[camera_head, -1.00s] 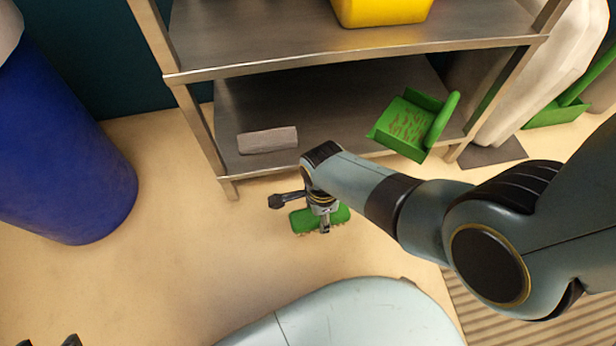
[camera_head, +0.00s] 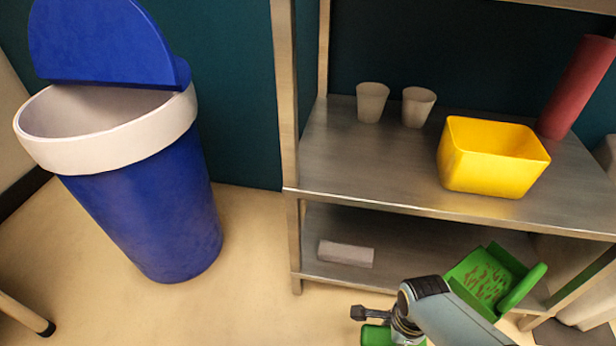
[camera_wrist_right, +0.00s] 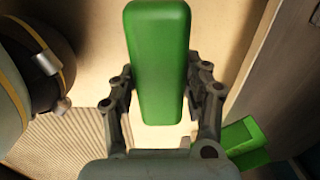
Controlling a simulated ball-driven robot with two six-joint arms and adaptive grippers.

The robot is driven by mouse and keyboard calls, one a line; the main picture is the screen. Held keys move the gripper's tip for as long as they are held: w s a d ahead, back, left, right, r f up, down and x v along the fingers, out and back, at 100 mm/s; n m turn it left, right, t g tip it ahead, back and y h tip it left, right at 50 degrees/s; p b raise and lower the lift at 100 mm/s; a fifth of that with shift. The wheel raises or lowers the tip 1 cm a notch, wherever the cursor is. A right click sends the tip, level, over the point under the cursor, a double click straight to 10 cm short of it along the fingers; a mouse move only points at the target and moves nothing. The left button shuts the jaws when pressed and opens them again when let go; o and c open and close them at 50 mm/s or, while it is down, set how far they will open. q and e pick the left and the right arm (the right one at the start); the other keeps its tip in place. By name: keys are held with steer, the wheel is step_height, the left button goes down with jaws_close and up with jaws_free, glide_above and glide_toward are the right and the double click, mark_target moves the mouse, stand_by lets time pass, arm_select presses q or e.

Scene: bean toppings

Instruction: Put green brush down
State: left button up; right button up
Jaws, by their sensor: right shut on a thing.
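The green brush (camera_wrist_right: 158,62) fills the middle of the right wrist view, between the fingers of my right gripper (camera_wrist_right: 161,95), which is shut on it. In the head view, my right gripper (camera_head: 398,332) is at the bottom edge, in front of the lower shelf. Part of the green brush (camera_head: 374,336) shows beside it, and the rest is cut off by the frame. Whether the brush touches the floor cannot be told. My left gripper is not in view.
A metal shelf (camera_head: 390,202) holds two cups, a yellow container (camera_head: 490,158) and a red cylinder. Its lower level has a grey block (camera_head: 346,254) and a green dustpan (camera_head: 520,288) with reddish-brown bits. A blue bin (camera_head: 150,225) with its lid raised stands left. Floor between is clear.

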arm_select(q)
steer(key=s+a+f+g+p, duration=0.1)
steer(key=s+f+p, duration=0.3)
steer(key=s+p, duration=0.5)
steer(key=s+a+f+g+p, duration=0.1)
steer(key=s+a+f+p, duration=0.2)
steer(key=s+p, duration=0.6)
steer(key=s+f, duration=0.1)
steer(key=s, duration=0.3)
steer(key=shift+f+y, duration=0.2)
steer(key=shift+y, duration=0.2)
arm_select(e)
steer(key=w+r+t, duration=0.1)
steer(key=w+r, duration=0.3)
steer(key=r, duration=0.9)
steer(key=w+r+t, duration=0.1)
steer(key=w+r, duration=0.3)
steer(key=r, duration=0.9)
steer(key=shift+w+r, duration=0.2)
steer(key=shift+w, duration=0.05)
